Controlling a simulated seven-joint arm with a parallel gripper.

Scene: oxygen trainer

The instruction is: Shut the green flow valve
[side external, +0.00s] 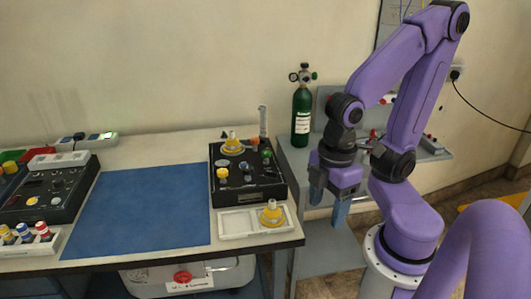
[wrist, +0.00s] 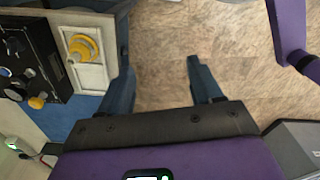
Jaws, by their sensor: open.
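A black trainer box (side external: 224,193) stands on the right part of the table, with several knobs on top. A small dark green knob (side external: 267,154) shows near its back right; I cannot tell its turn position. A green gas cylinder (side external: 302,112) stands behind, with a small green knob (side external: 314,75) at its top. I cannot tell which green knob is the flow valve. My gripper (side external: 328,205) is open and empty, pointing down to the right of the box and apart from it. In the wrist view my gripper (wrist: 161,78) has nothing between its fingers; the box (wrist: 40,42) is at left.
A white tray (side external: 234,225) with a yellow fitting (side external: 271,213) lies in front of the box. A clear upright tube (side external: 263,121) rises behind the box. A blue mat (side external: 140,210) covers the table middle. Another black panel (side external: 70,195) is at far left. Floor lies below my gripper.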

